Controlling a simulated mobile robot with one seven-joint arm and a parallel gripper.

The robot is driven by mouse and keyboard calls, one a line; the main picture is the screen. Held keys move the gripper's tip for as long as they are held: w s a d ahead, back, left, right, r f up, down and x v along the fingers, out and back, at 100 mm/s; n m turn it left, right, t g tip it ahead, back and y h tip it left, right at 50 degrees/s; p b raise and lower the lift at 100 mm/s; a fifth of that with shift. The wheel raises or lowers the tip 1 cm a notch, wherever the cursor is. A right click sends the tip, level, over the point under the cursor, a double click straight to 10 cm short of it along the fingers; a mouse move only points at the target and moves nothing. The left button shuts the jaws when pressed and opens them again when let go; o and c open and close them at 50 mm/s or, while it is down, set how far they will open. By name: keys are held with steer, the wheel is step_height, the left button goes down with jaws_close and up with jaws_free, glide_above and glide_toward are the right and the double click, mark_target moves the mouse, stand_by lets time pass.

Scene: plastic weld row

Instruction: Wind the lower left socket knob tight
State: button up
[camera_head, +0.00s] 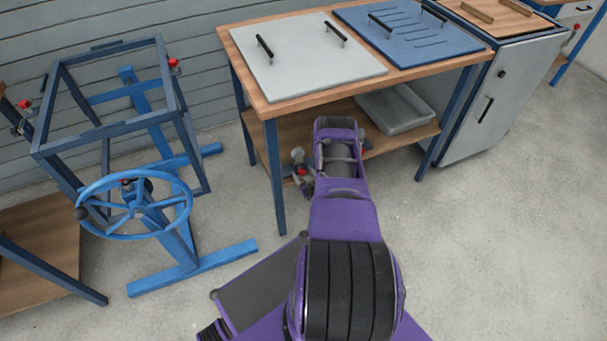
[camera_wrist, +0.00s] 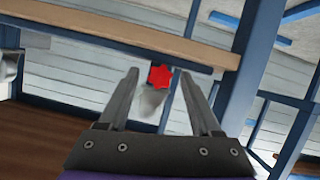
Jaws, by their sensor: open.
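A red star-shaped knob (camera_wrist: 160,77) with a pale grey rounded part below it shows between the fingers of my gripper (camera_wrist: 159,73) in the wrist view. My gripper is open, one finger on each side of the knob in the picture. Whether the fingers touch it or how far off it is, I cannot tell. In the head view a small red spot (camera_head: 301,171) shows beside my wrist, near the bench's lower shelf. My arm hides most of the gripper there, and I cannot tell which socket this knob belongs to.
The wooden-topped bench (camera_head: 385,82) bears a light grey panel (camera_head: 300,62) and a blue panel (camera_head: 410,35). A grey tray (camera_head: 396,110) sits on its lower shelf. A blue frame (camera_head: 105,130) with a handwheel (camera_head: 100,228) stands left. The floor right is clear.

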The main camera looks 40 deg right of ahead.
steer(key=shift+s, duration=0.1)
steer(key=p+v, duration=0.3)
steer(key=v, duration=1.4)
steer(key=shift+p, duration=0.35)
steer(key=shift+a, duration=0.15)
